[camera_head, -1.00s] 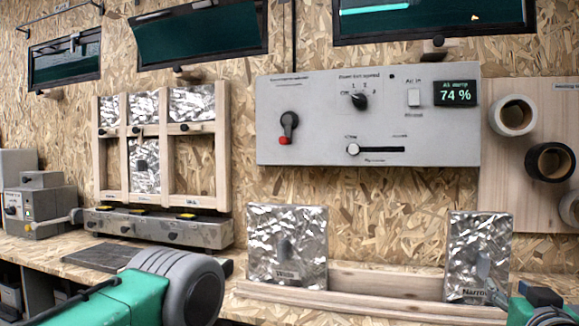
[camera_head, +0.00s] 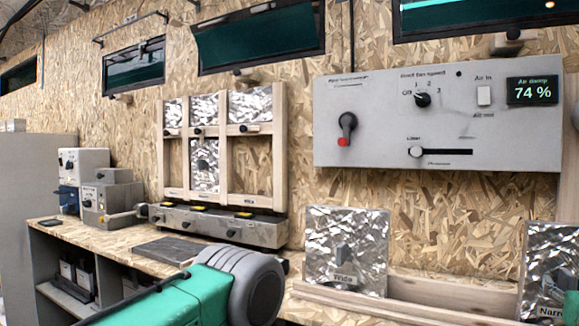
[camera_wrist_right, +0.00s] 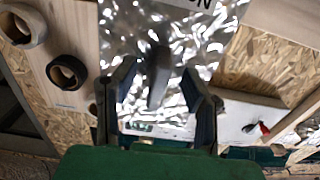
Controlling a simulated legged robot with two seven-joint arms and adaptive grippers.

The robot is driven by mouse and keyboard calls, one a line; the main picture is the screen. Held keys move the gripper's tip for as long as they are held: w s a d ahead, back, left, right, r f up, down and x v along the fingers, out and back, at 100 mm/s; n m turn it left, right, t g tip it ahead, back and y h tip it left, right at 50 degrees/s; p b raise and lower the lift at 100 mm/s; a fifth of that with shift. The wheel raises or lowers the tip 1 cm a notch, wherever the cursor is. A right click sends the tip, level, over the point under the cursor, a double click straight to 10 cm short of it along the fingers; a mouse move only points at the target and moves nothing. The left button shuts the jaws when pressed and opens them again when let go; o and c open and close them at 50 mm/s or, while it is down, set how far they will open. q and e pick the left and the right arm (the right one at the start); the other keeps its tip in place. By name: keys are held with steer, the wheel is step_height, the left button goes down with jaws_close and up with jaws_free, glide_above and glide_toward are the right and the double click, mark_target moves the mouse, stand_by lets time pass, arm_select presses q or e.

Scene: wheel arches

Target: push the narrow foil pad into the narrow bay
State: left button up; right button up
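The narrow foil pad (camera_head: 549,270) stands upright at the right edge of the head view, partly cut off, its "Narrow" label at the bottom. In the right wrist view, a crinkled foil pad (camera_wrist_right: 185,45) with a dark upright grip (camera_wrist_right: 158,75) fills the upper middle. My right gripper (camera_wrist_right: 160,92) is open, a finger either side of that grip, with gaps showing. The wooden frame (camera_head: 282,150) has foil along its top and in its lower middle bay. The narrow lower left bay (camera_head: 173,163) and the wider lower right bay (camera_head: 252,163) show bare board. My left gripper's fingers are out of view.
The wide foil pad (camera_head: 345,235) stands in the wooden rack (camera_head: 400,308) on the bench. A grey ledge (camera_head: 215,225) with knobs runs under the frame. A dark mat (camera_head: 170,248) lies before it. My left arm covers the front middle. A control panel (camera_head: 440,125) hangs above.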

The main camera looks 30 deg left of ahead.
mark_target(564, 254)
jaws_close()
steer(key=shift+d+r, duration=0.1)
steer(key=shift+d+r+p, duration=0.1)
steer(key=shift+r+p, duration=0.5)
steer(key=shift+r, duration=0.05)
step_height(564, 254, up, 4)
steer(key=p, duration=0.3)
steer(key=shift+f, duration=0.15)
steer(key=s+r+p, duration=0.2)
steer(key=s+r, duration=0.1)
steer(key=s, duration=0.4)
steer(key=shift+f, duration=0.15)
